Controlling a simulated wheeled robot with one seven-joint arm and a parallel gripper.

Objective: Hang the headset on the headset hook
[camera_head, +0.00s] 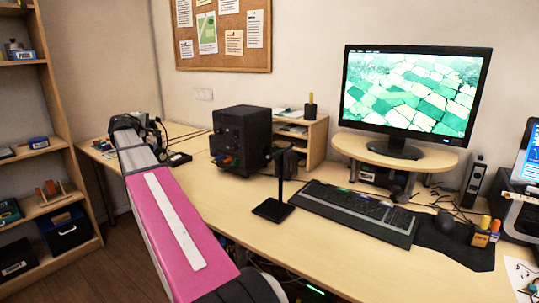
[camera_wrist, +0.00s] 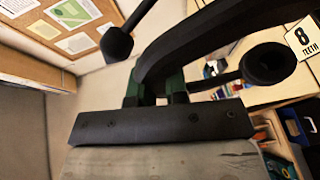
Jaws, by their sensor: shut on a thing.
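My gripper (camera_wrist: 158,90) has green fingertips shut on the black headset's (camera_wrist: 205,38) curved band in the wrist view. A round dark part (camera_wrist: 268,63) hangs at right of the band, and another dark rounded part on a rod (camera_wrist: 117,44) shows at upper left. In the head view my arm reaches to the far left of the desk, and small dark parts of the headset (camera_head: 153,133) show by the gripper, mostly hidden. A black upright post on a square base (camera_head: 273,209) stands mid-desk; I cannot tell for certain whether it is the headset hook.
A black box-shaped device (camera_head: 240,140) and a wooden shelf unit (camera_head: 317,140) stand behind the post. A keyboard (camera_head: 358,210) and a monitor (camera_head: 415,95) on a riser are to the right. Bare desk (camera_head: 225,195) lies left of the post. A shelf rack (camera_head: 60,140) stands at left.

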